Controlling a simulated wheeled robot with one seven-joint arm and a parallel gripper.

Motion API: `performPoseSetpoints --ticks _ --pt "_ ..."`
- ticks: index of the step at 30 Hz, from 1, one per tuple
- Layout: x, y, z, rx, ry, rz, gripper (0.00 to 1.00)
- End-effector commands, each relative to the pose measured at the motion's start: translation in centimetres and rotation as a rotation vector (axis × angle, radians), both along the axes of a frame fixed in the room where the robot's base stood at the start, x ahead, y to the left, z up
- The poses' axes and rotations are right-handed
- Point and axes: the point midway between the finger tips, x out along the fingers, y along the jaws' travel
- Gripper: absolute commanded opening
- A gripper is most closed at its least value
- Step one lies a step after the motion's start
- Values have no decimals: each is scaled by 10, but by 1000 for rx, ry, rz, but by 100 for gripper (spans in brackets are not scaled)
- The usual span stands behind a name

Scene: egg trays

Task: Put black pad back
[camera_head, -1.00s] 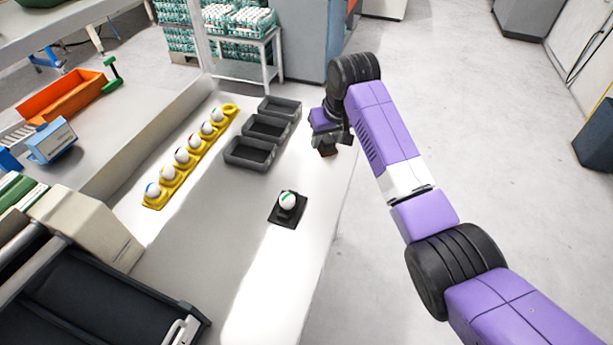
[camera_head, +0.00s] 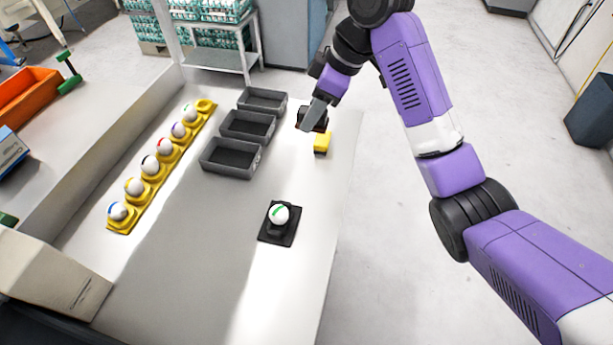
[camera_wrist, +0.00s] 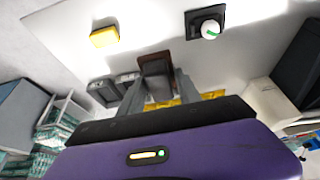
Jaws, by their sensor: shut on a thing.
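My gripper (camera_head: 314,112) is over the far right part of the white table. It is shut on a small dark block, which looks like the black pad (camera_wrist: 155,70); the block shows between the two grey fingers in the wrist view. In the head view the fingers partly hide it. I cannot tell whether it touches the table. A yellow block (camera_head: 322,142) lies just in front of the gripper, near the table's right edge. It also shows in the wrist view (camera_wrist: 104,37).
A white egg with a green mark (camera_head: 279,214) sits on a square black holder (camera_head: 272,238). Several grey trays (camera_head: 231,172) stand left of the gripper. A yellow egg strip (camera_head: 122,226) with several marked eggs lies further left. The near table is clear.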

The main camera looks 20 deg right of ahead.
Motion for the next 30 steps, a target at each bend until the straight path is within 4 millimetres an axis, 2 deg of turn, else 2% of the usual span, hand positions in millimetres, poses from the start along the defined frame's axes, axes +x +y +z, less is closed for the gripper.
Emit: performPoseSetpoints --ticks 15,18,26,30 --pt "-1 0 -117 1 7 4 8" --pt "-1 0 -136 1 5 3 8" --pt "0 0 -159 0 4 3 8" --pt "0 0 -179 0 5 2 8"
